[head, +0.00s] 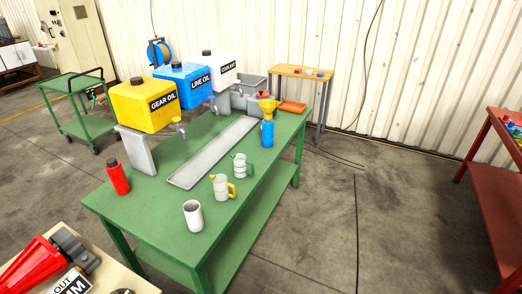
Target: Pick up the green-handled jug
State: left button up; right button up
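The green-handled jug (239,167) is a small pale, see-through jug standing upright on the green table (147,197). It is near the table's right edge, with its green handle on its right side. A similar jug with a yellow handle and spout (220,188) stands just in front of it and to the left. A plain white cup (193,216) stands nearer the front edge. Neither of my grippers is in view.
A metal drip tray (212,152) lies behind the jugs, below the yellow gear oil (140,108) and blue line oil (180,88) containers. A blue bottle with a yellow funnel (267,132) and a red bottle (117,178) stand on the table.

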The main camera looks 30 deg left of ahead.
aim_at(240, 161)
jog(key=i, duration=2.8)
jog(key=u, duration=3.6)
